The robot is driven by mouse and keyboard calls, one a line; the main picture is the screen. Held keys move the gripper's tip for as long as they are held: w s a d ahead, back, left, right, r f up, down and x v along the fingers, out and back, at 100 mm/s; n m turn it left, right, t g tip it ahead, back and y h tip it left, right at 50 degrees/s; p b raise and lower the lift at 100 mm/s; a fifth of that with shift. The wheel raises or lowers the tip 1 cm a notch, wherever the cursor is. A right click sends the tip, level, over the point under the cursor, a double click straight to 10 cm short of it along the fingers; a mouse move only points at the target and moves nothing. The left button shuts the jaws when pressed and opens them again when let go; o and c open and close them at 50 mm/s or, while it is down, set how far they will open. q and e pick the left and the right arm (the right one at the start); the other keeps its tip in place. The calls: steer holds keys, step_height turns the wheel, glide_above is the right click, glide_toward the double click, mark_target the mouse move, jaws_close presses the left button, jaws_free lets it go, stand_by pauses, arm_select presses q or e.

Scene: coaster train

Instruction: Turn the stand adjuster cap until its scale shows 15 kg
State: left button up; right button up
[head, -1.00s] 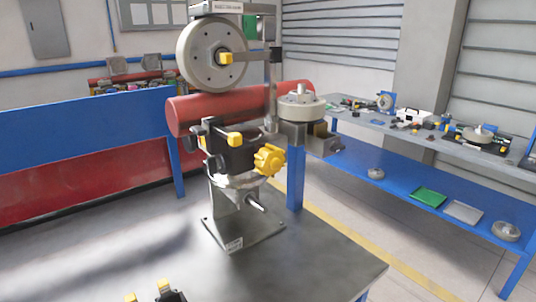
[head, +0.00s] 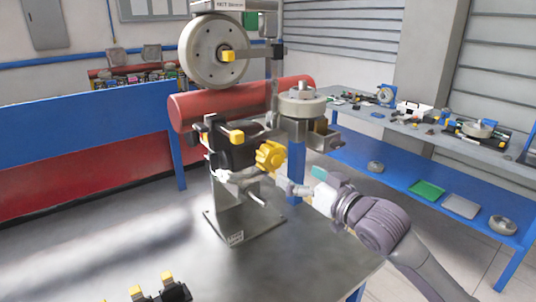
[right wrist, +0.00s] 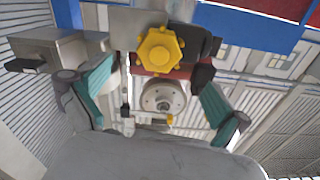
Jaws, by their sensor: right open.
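The yellow lobed knob (head: 270,157) is on the side of the metal stand (head: 235,205), and I take it to be the adjuster cap. No scale or number is legible on it. My right gripper (head: 286,186) is just below and to the right of the knob in the head view. In the right wrist view the knob (right wrist: 159,49) shows between the spread fingers of the right gripper (right wrist: 158,70), which is open and empty. I cannot tell whether a finger touches it. My left gripper is not in view.
A round grey disc (head: 214,51) and a red cylinder (head: 225,105) are above and behind the knob. A metal rod sticks out below it. Several black parts with yellow tops (head: 168,290) lie at the table's front.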

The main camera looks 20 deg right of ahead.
mark_target(275, 160)
steer(key=p+x, duration=0.3)
steer(key=x, duration=0.7)
steer(key=shift+w+a, duration=0.1)
steer(key=shift+w, duration=0.05)
steer(key=shift+x, duration=0.8)
steer(key=shift+f, duration=0.1)
steer(key=shift+c, duration=0.2)
steer(key=c, duration=1.1)
